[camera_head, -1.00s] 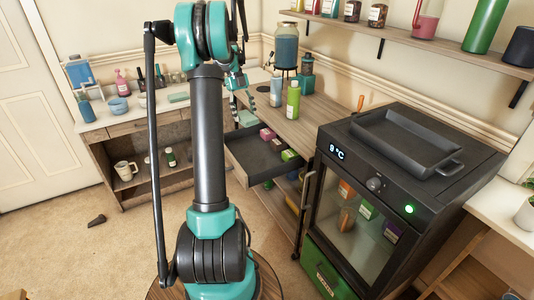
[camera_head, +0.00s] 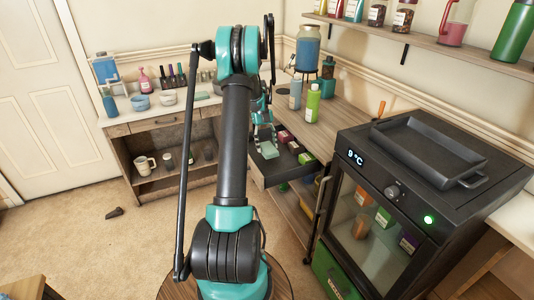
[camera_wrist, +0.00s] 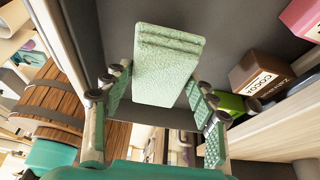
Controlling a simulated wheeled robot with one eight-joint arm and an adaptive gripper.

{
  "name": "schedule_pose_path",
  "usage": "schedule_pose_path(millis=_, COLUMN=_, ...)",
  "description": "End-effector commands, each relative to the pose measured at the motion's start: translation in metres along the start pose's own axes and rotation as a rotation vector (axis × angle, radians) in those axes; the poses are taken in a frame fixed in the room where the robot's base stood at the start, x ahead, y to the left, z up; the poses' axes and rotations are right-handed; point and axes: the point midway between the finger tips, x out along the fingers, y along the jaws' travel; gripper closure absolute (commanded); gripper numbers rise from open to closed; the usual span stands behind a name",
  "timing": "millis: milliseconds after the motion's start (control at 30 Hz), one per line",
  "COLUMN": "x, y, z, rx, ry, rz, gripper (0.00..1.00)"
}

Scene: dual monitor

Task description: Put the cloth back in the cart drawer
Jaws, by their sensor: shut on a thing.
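The cloth is a folded, pale green, textured piece (camera_head: 269,150). It also shows in the wrist view (camera_wrist: 168,65), between the fingers. My gripper (camera_head: 266,140) is shut on it, at the left part of the open dark drawer (camera_head: 285,174). The fingers (camera_wrist: 158,85) flank the cloth's lower part in the wrist view. The cloth appears over the drawer's dark floor (camera_wrist: 225,35); I cannot tell whether it touches it.
The drawer holds several small boxes on its right, including a brown cocoa box (camera_wrist: 262,78). A green item (camera_wrist: 233,103) lies near the right finger. Bottles (camera_head: 313,103) stand on the cart top.

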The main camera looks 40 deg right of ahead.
Motion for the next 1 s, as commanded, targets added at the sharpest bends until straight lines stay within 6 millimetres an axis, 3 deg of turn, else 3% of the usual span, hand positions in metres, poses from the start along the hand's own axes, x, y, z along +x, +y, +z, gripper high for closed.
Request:
schedule_pose_path(millis=333, x=0.037, y=0.000, z=0.015, rx=0.000, ry=0.000, rz=0.000, gripper=0.74)
schedule_pose_path(millis=700, x=0.041, y=0.000, z=0.017, rx=0.000, ry=0.000, rz=0.000, gripper=0.74)
schedule_pose_path(millis=733, x=0.041, y=0.000, z=0.017, rx=0.000, ry=0.000, rz=0.000, gripper=0.39)
schedule_pose_path(millis=867, x=0.041, y=0.000, z=0.017, rx=0.000, ry=0.000, rz=0.000, gripper=0.23)
schedule_pose_path(millis=1000, x=0.040, y=0.000, z=0.017, rx=0.000, ry=0.000, rz=0.000, gripper=0.22)
